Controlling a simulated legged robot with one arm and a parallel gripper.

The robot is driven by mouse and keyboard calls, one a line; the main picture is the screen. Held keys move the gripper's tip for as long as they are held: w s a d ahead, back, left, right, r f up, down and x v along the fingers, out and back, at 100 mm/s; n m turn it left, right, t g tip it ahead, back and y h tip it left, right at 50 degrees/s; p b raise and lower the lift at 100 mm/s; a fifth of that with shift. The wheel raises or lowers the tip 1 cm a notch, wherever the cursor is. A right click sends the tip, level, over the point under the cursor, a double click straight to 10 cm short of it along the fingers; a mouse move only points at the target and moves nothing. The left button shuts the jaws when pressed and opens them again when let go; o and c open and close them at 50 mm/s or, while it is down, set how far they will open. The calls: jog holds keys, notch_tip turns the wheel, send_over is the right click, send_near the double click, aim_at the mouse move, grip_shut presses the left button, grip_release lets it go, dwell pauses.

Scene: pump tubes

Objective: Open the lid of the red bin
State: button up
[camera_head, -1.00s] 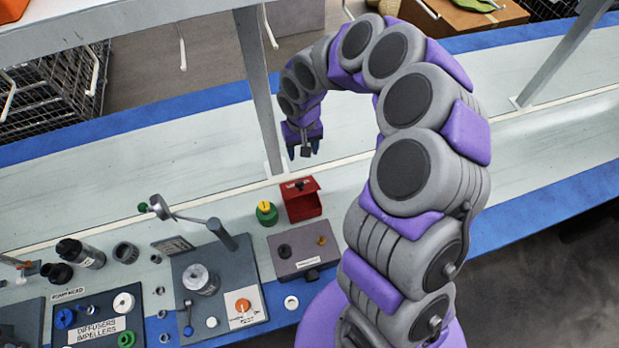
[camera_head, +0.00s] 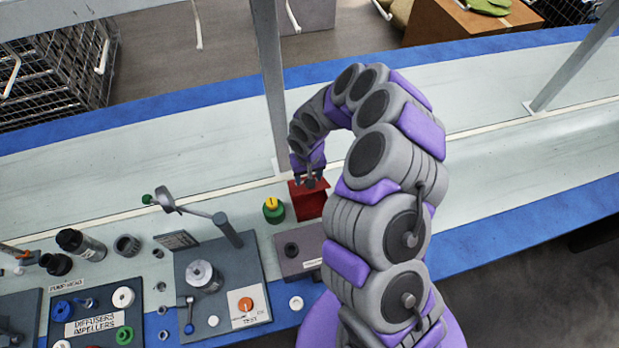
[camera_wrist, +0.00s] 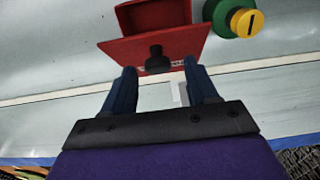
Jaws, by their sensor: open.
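The red bin (camera_head: 310,205) stands on the bench, partly covered by my arm in the head view. It also shows in the wrist view (camera_wrist: 155,14), with its inside visible. Its red lid (camera_wrist: 115,47) is a flat panel, raised and tilted on the near side of the bin in that view. A black knob (camera_wrist: 157,62) sits on the lid's face toward my gripper. My gripper (camera_wrist: 159,76) is open, its two dark blue fingers on either side just short of the knob. In the head view my gripper (camera_head: 310,181) is at the lid; contact is unclear.
A green container with a yellow top (camera_head: 273,209) stands close beside the bin and also shows in the wrist view (camera_wrist: 238,20). A grey box (camera_head: 298,248) lies in front. A shelf post (camera_head: 268,80) rises behind. Pump parts and panels fill the bench to the left.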

jog(key=shift+a+f, duration=0.45)
jog(key=shift+f, duration=0.2)
jog(key=shift+d+r, duration=0.1)
jog(key=shift+d, duration=0.9)
jog(key=shift+c, duration=0.5)
jog(key=shift+a, duration=0.1)
jog(key=shift+c, duration=1.4)
jog(key=shift+a, duration=0.5)
jog(key=c, duration=0.3)
jog(key=shift+c, duration=0.8)
jog(key=shift+d, duration=0.2)
grip_shut()
jog(key=shift+a, duration=0.1)
